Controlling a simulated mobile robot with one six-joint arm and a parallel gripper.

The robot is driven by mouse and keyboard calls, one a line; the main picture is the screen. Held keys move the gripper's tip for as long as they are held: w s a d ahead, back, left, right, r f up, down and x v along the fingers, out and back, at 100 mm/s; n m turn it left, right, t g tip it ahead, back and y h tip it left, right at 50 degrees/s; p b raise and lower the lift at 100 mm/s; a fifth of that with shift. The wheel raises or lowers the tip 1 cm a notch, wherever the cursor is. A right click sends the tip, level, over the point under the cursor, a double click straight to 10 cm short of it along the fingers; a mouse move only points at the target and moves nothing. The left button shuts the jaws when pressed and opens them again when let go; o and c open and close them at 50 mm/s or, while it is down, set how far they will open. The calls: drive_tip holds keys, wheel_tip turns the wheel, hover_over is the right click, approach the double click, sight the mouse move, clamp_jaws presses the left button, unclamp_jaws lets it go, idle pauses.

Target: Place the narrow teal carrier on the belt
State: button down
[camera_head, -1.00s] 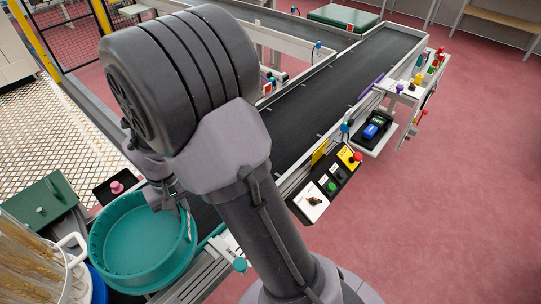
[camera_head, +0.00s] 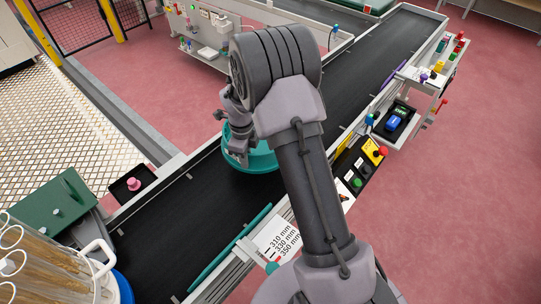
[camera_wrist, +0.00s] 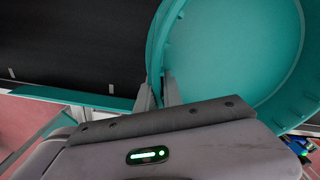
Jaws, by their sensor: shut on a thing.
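The teal carrier (camera_head: 265,160) is a round, shallow, open tub. In the head view it is over the black belt (camera_head: 185,215), partly hidden behind my arm. My gripper (camera_head: 238,158) is shut on its left rim. In the wrist view the two fingers (camera_wrist: 158,93) pinch the wall of the carrier (camera_wrist: 235,50), and its inside looks empty. The dark belt (camera_wrist: 75,45) shows beside it. I cannot tell whether the carrier's base touches the belt.
A teal guide strip (camera_head: 230,247) and a millimetre scale label (camera_head: 280,240) line the belt's near edge. A control box (camera_head: 355,170) stands on the right side. The belt's lower-left stretch is clear.

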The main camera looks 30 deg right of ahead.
wheel_tip(320, 180, down, 10)
drive_tip(key=b, duration=0.3)
drive_tip(key=c, duration=1.9)
unclamp_jaws()
drive_tip(key=shift+f+b, duration=0.15)
drive_tip(key=shift+b, duration=0.2)
drive_tip(key=o, duration=0.4)
